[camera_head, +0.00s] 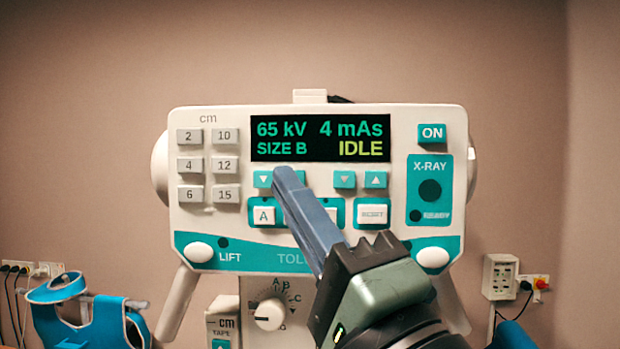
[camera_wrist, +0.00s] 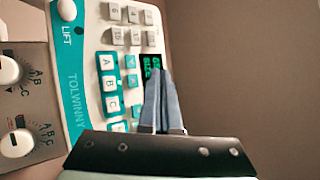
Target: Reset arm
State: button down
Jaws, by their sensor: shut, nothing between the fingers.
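My gripper (camera_head: 287,180) is shut and empty. Its long blue-grey fingers reach up in front of the X-ray control panel (camera_head: 290,118), with the tips near the arrow keys just below the display (camera_head: 320,138). I cannot tell whether the tips touch the panel. The fingers hide part of the button row beside the A button (camera_head: 264,215). The display reads 65 kV, 4 mAs, SIZE B and IDLE. In the wrist view the closed fingers (camera_wrist: 164,75) point at the panel (camera_wrist: 90,40), which appears turned sideways.
A rotary knob (camera_head: 269,314) sits below the panel. A blue strapped item (camera_head: 75,310) is at the lower left. Wall sockets with cables (camera_head: 500,277) are at the right.

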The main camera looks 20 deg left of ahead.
jog(key=s+d+n+t+h+b, duration=0.3)
jog(key=d+n+t+h, duration=0.3)
jog(key=d+t+h, duration=0.5)
jog(key=d+h+b, duration=0.1)
jog(key=h, duration=0.6)
jog(key=shift+s+d+f+n+t+h, duration=0.3)
jog(key=shift+d+t, duration=0.05)
jog(key=shift+t, duration=0.05)
jog(key=shift+a, duration=0.15)
dwell(0.3)
